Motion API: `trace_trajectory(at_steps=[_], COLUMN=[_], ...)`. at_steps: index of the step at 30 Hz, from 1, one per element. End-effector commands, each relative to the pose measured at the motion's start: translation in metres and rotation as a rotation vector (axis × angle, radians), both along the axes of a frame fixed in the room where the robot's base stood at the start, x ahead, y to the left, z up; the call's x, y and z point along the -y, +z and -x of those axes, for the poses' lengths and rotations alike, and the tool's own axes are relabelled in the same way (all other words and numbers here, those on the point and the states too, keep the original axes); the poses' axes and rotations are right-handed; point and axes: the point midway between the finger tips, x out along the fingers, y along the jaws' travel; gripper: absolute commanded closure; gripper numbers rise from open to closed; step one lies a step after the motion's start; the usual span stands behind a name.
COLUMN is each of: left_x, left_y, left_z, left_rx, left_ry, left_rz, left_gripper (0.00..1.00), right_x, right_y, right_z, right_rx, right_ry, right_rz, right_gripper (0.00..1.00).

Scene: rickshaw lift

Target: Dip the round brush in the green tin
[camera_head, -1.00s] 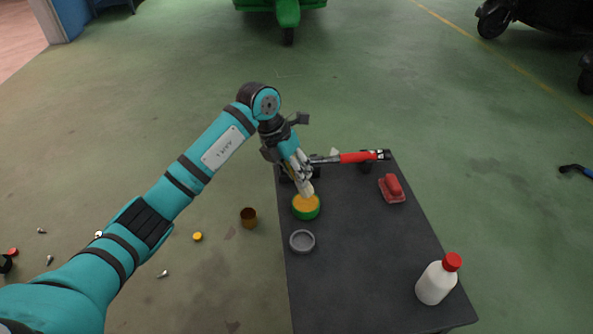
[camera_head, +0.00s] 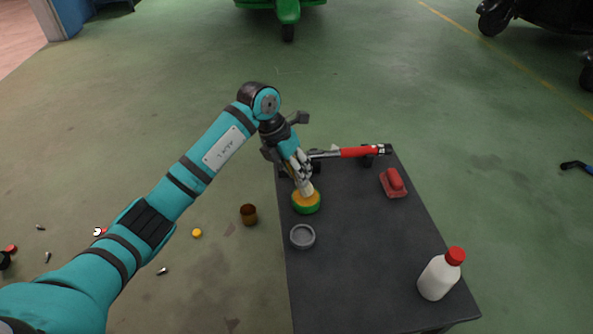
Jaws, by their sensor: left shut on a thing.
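The green tin (camera_head: 307,209) stands on the dark table (camera_head: 352,245), near its left edge, with a yellow-orange top. My left gripper (camera_head: 302,178) is just above the tin, shut on the round brush (camera_head: 307,190). The brush shows as a short pale piece below the fingers. Its lower end meets the tin's yellow-orange top. I cannot tell how deep it sits. The fingers hide the rest of the brush. My right gripper is not in view.
A grey round dish (camera_head: 302,237) sits just in front of the tin. A red-handled tool (camera_head: 360,152) lies behind, a red brush-like block (camera_head: 394,183) to the right, and a white bottle (camera_head: 438,276) at the front right. A brown cup (camera_head: 248,214) is on the floor.

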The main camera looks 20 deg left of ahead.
Motion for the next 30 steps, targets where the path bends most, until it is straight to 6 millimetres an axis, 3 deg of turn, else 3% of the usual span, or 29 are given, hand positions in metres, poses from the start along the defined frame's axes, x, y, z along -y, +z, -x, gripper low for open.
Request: trace_trajectory(at_steps=[30], left_x=[0.0002], left_y=[-0.0073], left_z=[0.0001], left_rx=[0.000], left_ry=[0.000], left_rz=[0.000], left_gripper=[1.00], right_x=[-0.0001], right_y=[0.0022], right_z=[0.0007], right_rx=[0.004], right_ry=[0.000], right_rz=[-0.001], right_gripper=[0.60])
